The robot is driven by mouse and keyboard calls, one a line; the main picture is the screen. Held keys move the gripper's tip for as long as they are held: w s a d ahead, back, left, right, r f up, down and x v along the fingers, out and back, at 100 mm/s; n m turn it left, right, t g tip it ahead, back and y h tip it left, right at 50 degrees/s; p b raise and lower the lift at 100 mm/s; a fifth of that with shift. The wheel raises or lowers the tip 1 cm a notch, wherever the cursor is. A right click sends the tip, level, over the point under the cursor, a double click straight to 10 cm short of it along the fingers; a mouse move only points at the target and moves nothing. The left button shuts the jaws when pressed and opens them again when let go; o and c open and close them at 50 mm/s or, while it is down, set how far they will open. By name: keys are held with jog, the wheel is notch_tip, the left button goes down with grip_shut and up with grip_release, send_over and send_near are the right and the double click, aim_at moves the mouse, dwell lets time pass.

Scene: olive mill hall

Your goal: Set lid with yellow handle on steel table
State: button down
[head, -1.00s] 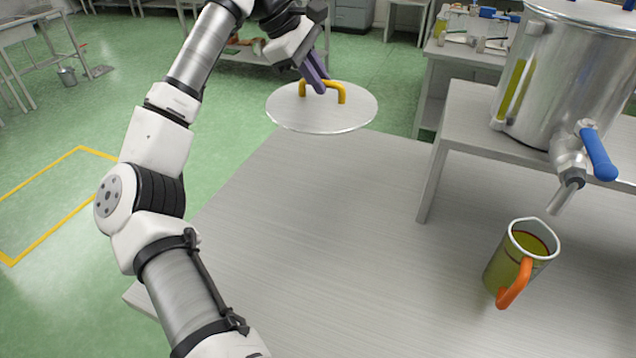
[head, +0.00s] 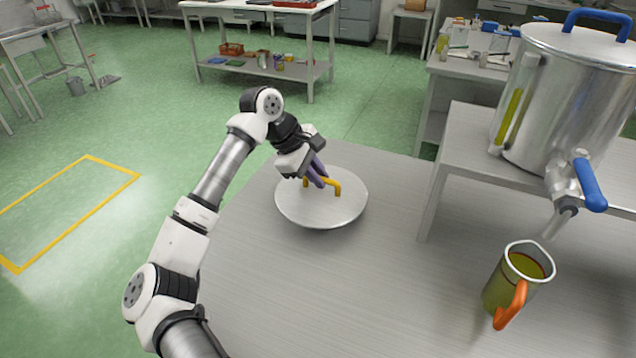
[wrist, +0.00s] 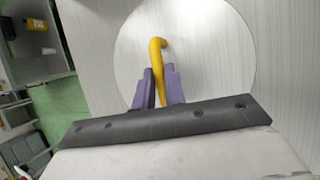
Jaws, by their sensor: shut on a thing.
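The round steel lid (head: 320,210) with its yellow handle (head: 330,184) is low over the steel table (head: 290,290), near its far left part. I cannot tell for certain whether it touches the top. My gripper (head: 318,178) is shut on the yellow handle from above. In the wrist view the purple fingers (wrist: 159,90) are on both sides of the yellow handle (wrist: 156,52), with the lid (wrist: 205,50) behind them. Part of the handle is hidden by the fingers.
A steel drum (head: 570,95) with a blue-handled tap (head: 588,182) stands on a raised stand (head: 470,140) at the right. A jug of yellow-green liquid with an orange handle (head: 512,305) is below the tap. The table's middle and front are clear.

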aim_at(322, 191)
jog(key=shift+f+p, duration=0.3)
jog(key=shift+f, duration=1.25)
jog(key=shift+f, duration=0.2)
jog(key=c, duration=1.5)
grip_release()
jog(key=shift+r, duration=0.1)
jog(key=shift+o, duration=0.2)
jog(key=shift+r, duration=0.1)
jog(key=b+v, duration=0.3)
jog(key=v, duration=0.9)
jog(key=shift+b, duration=0.35)
